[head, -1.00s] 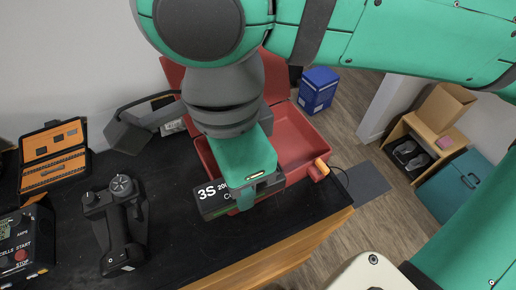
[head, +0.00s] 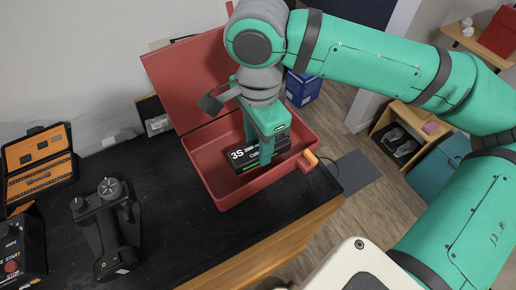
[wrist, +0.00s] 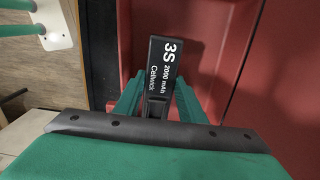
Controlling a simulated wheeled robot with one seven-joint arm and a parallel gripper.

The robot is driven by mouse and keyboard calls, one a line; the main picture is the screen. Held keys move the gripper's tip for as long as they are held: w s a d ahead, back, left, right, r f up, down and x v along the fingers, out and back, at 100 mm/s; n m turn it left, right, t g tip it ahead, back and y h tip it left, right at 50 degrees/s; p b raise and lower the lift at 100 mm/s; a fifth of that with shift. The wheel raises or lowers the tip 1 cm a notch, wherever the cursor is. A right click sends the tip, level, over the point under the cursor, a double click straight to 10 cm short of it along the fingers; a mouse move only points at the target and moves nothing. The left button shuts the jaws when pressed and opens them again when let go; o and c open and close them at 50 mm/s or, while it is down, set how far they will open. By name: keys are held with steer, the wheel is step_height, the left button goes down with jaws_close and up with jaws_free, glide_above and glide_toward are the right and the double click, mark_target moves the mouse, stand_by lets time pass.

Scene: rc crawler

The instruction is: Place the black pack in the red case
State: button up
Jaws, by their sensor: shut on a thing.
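The open red case (head: 222,202) stands on the dark worktop with its lid raised at the back. My gripper (head: 266,156) reaches down into the case's outline and is shut on the black pack (head: 240,154), which has white "3S 2000 mAh" lettering. The pack appears within the case's walls; I cannot tell whether it touches the floor. In the wrist view the pack (wrist: 166,65) sits between the green fingers, with the red case (wrist: 215,45) around it. The gripper hides part of the pack.
A black transmitter (head: 108,228) lies on the worktop left of the case. A blue box (head: 303,87) and a wooden shelf (head: 385,118) are beyond the worktop's edge.

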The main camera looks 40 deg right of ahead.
steer(key=shift+a+f, duration=0.1)
steer(key=shift+f, duration=1.15)
steer(key=shift+f, duration=0.1)
steer(key=o, duration=1.3)
step_height(320, 180, up, 12)
steer(key=shift+r, duration=0.15)
